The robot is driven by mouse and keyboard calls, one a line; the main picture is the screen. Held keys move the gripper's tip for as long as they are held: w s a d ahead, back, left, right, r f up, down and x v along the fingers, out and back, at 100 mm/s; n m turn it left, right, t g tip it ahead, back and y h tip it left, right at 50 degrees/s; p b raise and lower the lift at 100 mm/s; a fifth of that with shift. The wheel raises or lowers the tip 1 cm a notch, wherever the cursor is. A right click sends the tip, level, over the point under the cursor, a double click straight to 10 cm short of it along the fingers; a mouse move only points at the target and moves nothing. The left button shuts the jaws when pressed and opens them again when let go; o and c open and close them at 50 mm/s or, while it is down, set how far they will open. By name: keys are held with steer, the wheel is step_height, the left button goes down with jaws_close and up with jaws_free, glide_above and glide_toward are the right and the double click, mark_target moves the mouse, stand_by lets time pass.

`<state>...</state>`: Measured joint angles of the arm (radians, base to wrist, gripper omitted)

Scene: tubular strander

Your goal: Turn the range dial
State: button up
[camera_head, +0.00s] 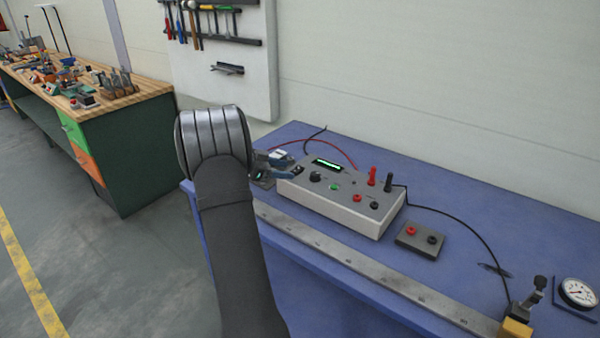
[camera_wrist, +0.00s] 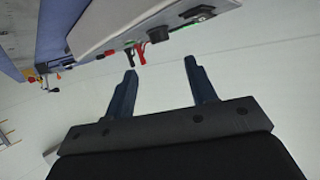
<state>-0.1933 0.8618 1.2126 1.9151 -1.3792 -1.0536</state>
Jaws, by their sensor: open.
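The range dial appears to be the black round knob (camera_head: 315,176) on the sloped top of a grey instrument box (camera_head: 345,212), left of a green button. In the wrist view a dark knob (camera_wrist: 158,36) shows on the box beyond my fingers, probably the same dial. My gripper (camera_wrist: 161,73) is open, with two blue-grey fingers and nothing between them. In the head view my gripper (camera_head: 288,166) is at the left end of the box, left of the dial and partly hidden by my arm. I cannot tell whether a finger touches the box.
The box carries a lit green display (camera_head: 327,163), upright red (camera_head: 372,177) and black (camera_head: 388,182) plugs with cables, and sockets. A small grey socket block (camera_head: 422,241), a metal rail (camera_head: 350,262) and a gauge (camera_head: 578,292) are on the blue table (camera_head: 500,215). A wall stands behind.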

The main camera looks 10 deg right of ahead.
mark_target(313, 174)
steer(key=v, duration=0.7)
steer(key=x, duration=1.7)
steer(key=shift+d+f, duration=0.1)
steer(key=shift+d, duration=0.15)
steer(key=shift+a, duration=0.1)
